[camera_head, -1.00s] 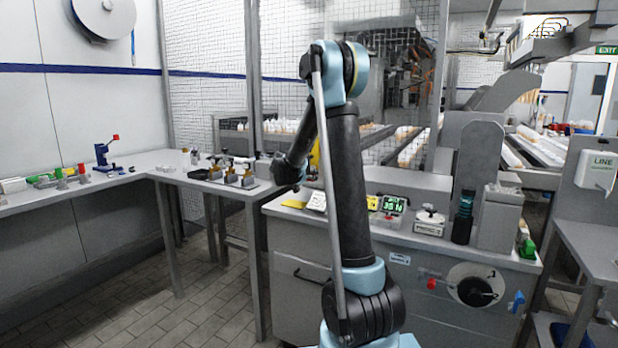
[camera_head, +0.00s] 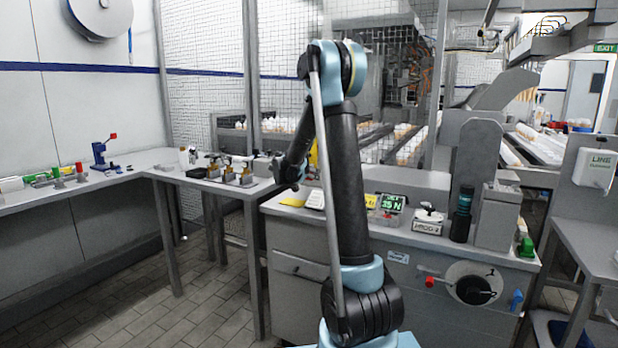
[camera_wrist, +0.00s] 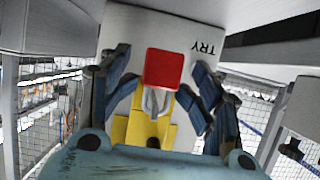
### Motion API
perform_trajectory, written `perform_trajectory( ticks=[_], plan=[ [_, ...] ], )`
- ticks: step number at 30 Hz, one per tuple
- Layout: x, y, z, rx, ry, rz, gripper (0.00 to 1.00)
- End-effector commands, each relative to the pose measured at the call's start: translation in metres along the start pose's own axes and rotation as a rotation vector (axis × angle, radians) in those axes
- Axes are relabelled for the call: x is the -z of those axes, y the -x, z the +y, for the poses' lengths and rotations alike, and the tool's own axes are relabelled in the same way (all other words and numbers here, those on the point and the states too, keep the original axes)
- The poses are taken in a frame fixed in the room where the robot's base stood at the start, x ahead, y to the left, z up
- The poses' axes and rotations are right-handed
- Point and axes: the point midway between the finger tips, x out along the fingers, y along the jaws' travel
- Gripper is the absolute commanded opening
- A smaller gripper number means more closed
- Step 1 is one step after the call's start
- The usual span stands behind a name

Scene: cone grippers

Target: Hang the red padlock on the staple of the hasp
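The red padlock (camera_wrist: 163,69) shows in the wrist view as a red square body with a grey shackle pointing down the picture. It lies between the two dark blue fingers of my gripper (camera_wrist: 163,88). The fingers stand apart, with narrow gaps at its sides, so my gripper looks open around it. A yellow piece (camera_wrist: 120,130) with a dark spot lies below and behind the shackle. I cannot tell whether it belongs to the hasp. In the head view my arm's end points down left of the console, and I cannot make out the padlock or the staple there.
A white panel (camera_wrist: 208,32) marked "TRY" lies behind the padlock. The grey console (camera_head: 300,238) carries a green "35 N" display (camera_head: 391,203) and a dark cylinder (camera_head: 463,215). A bench (camera_head: 153,162) with small fixtures stands at the left. The floor before it is clear.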

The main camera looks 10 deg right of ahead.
Motion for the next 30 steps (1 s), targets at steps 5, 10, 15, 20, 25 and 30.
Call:
perform_trajectory(
  ticks=[5,10,15,20,25,30],
  plan=[
    [0.001,0.004,0.0,0.003,0.0,0.002,0.55],
    [0.001,0.005,-0.001,0.004,0.001,0.002,0.55],
    [0.001,0.015,-0.001,0.005,0.001,0.002,0.55],
    [0.001,0.039,-0.001,0.006,0.002,0.002,0.55],
    [0.0,0.072,0.0,0.006,0.003,0.002,0.55],
    [-0.001,0.101,-0.001,0.006,0.002,0.001,0.55]
  ],
)
